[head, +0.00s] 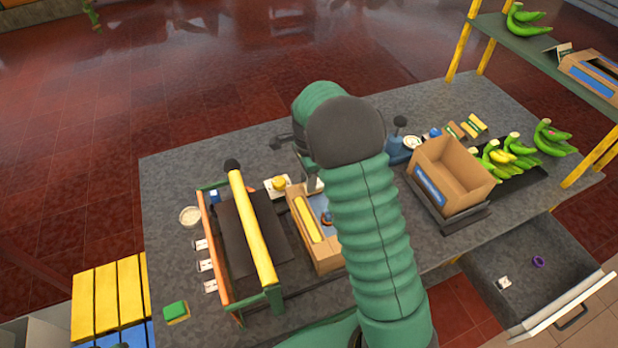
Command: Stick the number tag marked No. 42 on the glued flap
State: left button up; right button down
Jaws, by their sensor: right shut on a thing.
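My right arm reaches up the middle of the view, and its wrist hides most of my right gripper (312,184). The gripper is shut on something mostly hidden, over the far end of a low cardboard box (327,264). This box has a yellow strip and a blue area on top; I cannot tell whether this is the glued flap. Small white tags, an upper (201,244), a middle (205,265) and a lower one (210,286), sit along an orange rail (215,250). Their numbers are too small to read. My left gripper is out of view.
A yellow bar (253,228) tops a green-ended rack. An open carton (455,172) stands right of my arm, near green bananas (552,138). An open drawer (540,265) holds a white piece (504,283) and a purple ring (538,262). The table's back left is clear.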

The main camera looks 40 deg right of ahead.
jog(key=shift+w+a+f, duration=0.15)
jog(key=shift+w, duration=0.15)
jog(key=shift+s+d+f, duration=0.15)
jog(key=shift+d+f, duration=0.1)
jog(key=shift+d, duration=0.1)
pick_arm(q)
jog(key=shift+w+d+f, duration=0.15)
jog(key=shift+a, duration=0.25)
pick_arm(e)
jog(key=shift+a, duration=0.25)
jog(key=shift+f, duration=0.15)
dwell(0.5)
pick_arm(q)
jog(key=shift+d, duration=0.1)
pick_arm(e)
jog(key=c, duration=1)
grip_release()
jog(key=shift+d, duration=0.1)
jog(key=shift+c, duration=0.2)
jog(key=o, duration=0.4)
